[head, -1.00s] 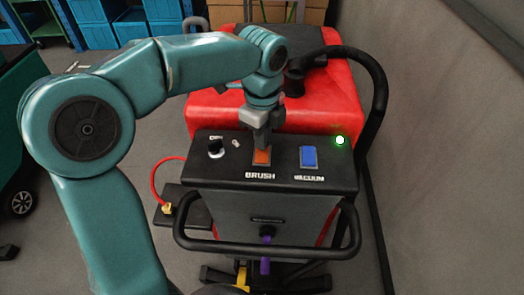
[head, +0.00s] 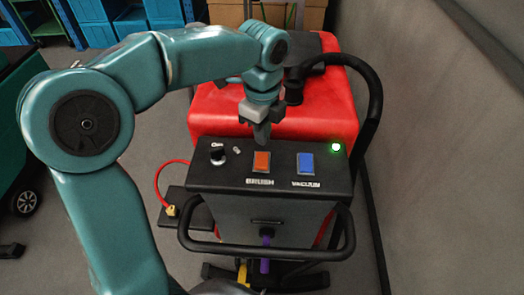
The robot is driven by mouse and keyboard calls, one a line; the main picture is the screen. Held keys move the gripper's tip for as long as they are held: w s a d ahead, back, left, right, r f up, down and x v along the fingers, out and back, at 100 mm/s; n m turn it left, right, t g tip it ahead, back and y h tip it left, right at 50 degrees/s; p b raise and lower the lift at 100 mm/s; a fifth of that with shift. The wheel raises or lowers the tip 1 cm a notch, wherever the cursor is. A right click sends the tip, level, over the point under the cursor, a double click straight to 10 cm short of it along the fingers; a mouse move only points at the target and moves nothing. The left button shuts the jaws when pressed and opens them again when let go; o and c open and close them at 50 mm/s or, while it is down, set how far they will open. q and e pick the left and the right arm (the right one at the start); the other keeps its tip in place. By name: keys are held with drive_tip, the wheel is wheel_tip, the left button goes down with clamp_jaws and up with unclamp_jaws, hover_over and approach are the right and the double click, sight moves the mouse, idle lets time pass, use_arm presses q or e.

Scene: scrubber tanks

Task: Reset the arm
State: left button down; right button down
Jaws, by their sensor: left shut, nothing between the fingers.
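My left arm comes in from the left and reaches over the scrubber's black control panel (head: 205,179). My left gripper (head: 261,138) points down, shut and empty, just behind and above the orange BRUSH switch (head: 261,162); it looks apart from the switch. The blue VACUUM switch (head: 306,163) is to the right. A black knob (head: 217,153) is at the panel's left, and a green light (head: 335,147) glows at its right. My right gripper is not in view.
The red tank (head: 325,115) lies behind the panel, with a black hose (head: 378,100) along its right side. A black handlebar (head: 268,254) runs in front. A grey wall (head: 450,170) stands at the right. Blue bins (head: 130,20) are at the back left.

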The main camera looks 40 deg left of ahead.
use_arm(q)
wheel_tip(320, 180, up, 2)
drive_tip(key=shift+r+p, duration=0.1)
drive_tip(key=shift+p, duration=0.6)
drive_tip(key=shift+s, duration=0.15)
